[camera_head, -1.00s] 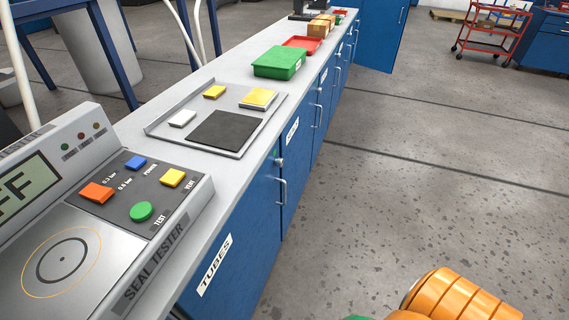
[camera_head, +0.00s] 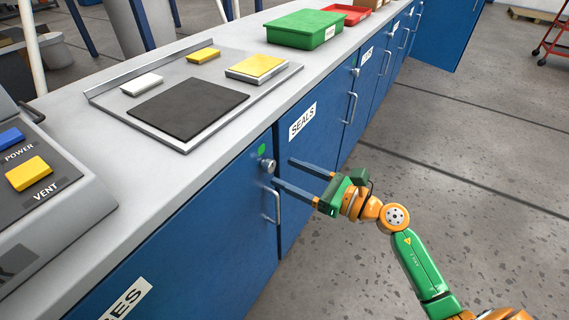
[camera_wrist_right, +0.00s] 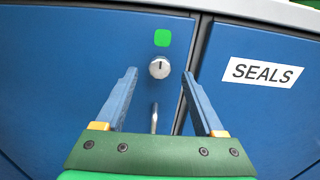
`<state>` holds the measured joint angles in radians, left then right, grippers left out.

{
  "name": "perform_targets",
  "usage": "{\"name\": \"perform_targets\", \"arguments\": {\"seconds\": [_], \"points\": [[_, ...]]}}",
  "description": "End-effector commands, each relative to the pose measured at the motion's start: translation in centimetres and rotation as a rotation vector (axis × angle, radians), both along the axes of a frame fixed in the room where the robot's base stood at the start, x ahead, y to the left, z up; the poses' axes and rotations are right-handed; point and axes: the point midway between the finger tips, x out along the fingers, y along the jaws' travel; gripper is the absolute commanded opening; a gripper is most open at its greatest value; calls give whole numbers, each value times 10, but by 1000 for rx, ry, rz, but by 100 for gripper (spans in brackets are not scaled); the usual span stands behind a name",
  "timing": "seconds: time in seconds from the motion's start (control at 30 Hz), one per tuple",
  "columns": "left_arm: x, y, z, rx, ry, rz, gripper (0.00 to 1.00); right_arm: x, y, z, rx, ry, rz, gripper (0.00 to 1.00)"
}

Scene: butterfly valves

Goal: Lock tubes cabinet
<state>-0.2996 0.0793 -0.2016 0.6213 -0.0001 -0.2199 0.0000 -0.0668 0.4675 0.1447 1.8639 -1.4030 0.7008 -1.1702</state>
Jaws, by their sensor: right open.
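The tubes cabinet (camera_head: 190,250) is a blue door under the bench; its white label shows only in part at the bottom of the head view. At its upper right corner is a round silver lock (camera_head: 268,165) with a green mark (camera_head: 262,149) above it and a metal handle (camera_head: 272,205) below. In the right wrist view the lock (camera_wrist_right: 159,68) shows a dark upright slot, under the green mark (camera_wrist_right: 162,38). My right gripper (camera_head: 282,172) is open and empty, its fingers pointing at the lock area, apart from it as far as I can tell. My left gripper is out of view.
The seals cabinet (camera_head: 310,165) adjoins on the right, with its own lock and handle. On the bench are a tray with a dark pad (camera_head: 187,107), a green bin (camera_head: 302,29), a red bin (camera_head: 345,13) and a tester (camera_head: 30,190).

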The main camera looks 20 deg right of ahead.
Motion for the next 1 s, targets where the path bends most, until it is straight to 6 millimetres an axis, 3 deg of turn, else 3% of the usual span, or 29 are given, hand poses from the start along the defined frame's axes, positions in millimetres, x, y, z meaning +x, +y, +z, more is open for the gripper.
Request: {"name": "perform_targets", "arguments": {"seconds": [0.2,0.47,0.5,0.7,0.77,1.0], "points": [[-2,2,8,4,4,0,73,29,22,3,8,1,-3,70],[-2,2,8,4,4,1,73,33,25,0,6,4,-3,70],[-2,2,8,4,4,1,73,33,25,0,7,4,-3,68],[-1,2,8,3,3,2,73,33,25,0,8,5,-3,14],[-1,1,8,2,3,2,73,33,25,0,8,5,-3,0],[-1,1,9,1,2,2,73,33,25,0,19,15,-2,0]]}}
